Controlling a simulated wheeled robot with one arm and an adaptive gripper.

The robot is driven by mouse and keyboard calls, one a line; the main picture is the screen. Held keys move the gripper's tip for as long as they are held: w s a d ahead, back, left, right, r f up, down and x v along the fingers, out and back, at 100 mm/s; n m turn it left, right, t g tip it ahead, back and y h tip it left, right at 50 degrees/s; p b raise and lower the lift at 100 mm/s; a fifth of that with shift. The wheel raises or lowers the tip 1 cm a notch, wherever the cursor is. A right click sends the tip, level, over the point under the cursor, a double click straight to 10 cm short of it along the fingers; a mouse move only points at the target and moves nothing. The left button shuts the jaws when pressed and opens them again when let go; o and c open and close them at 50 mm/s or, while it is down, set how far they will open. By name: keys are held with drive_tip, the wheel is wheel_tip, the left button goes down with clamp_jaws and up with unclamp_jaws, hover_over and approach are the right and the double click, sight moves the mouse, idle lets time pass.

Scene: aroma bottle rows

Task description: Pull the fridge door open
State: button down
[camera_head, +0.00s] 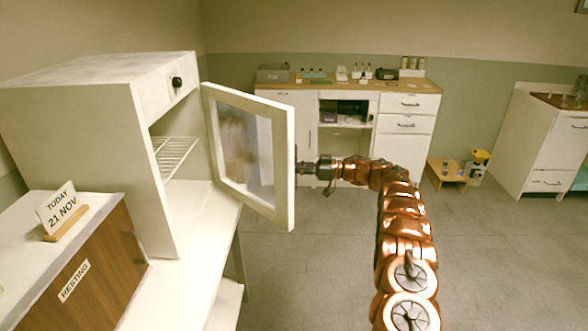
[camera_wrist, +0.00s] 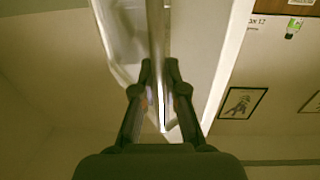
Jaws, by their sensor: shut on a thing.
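The white fridge (camera_head: 85,125) stands on a white counter at the left, with a dark knob at its upper front. Its glass-paned door (camera_head: 286,170) is swung well open to the right, and a wire shelf shows inside. My gripper (camera_head: 302,168) is at the outer side of the door's free edge. In the wrist view my gripper (camera_wrist: 163,95) has one finger on each side of a pale upright bar at the door (camera_wrist: 215,65) and is shut on it. I take this bar as the door handle; its contact is partly hidden in the head view.
A wooden cabinet (camera_head: 85,270) labelled RESTING, with a date sign (camera_head: 62,212) on top, stands at the front left. A white bench (camera_head: 408,103) with small bottles is at the back. A low wooden stool (camera_head: 447,172) stands right of it. The middle floor is clear.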

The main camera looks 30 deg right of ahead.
drive_tip(key=shift+w+d, duration=0.35)
drive_tip(key=shift+d, duration=0.3)
drive_tip(key=shift+d, duration=0.1)
drive_tip(key=shift+r, duration=0.1)
drive_tip(key=c, duration=1.2)
unclamp_jaws()
